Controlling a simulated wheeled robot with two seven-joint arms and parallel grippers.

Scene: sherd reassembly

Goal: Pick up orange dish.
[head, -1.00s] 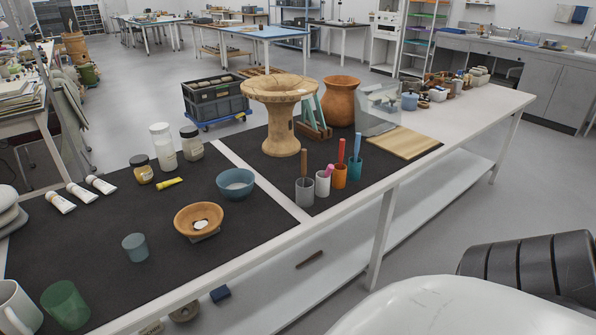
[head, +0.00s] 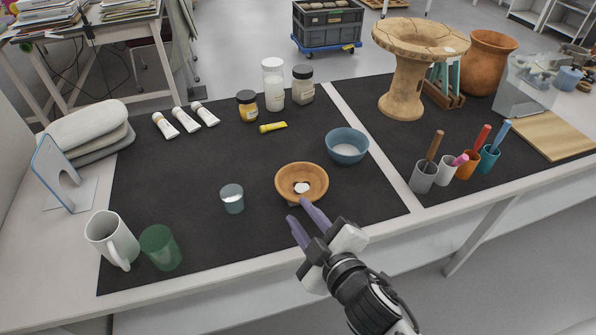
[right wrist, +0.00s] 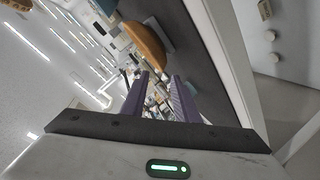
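The orange dish (head: 286,187) is a shallow round bowl on the dark mat near the front of the table, with a small white thing lying inside it. It also shows at the top of the right wrist view (right wrist: 146,44), seen edge-on. My right gripper (head: 301,217) has purple fingers spread apart and empty. In the head view it is just in front of the dish, with one fingertip close to the dish's near rim. I cannot tell whether that tip touches it. The right wrist view (right wrist: 160,82) shows a gap between the fingers. My left gripper is not in view.
A blue bowl (head: 346,148) stands right of the dish, and a small grey-blue cup (head: 232,199) to its left. A green cup (head: 160,248) and white mug (head: 112,240) are at front left. Brush holders (head: 424,177) stand at right. Bare mat lies behind the dish.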

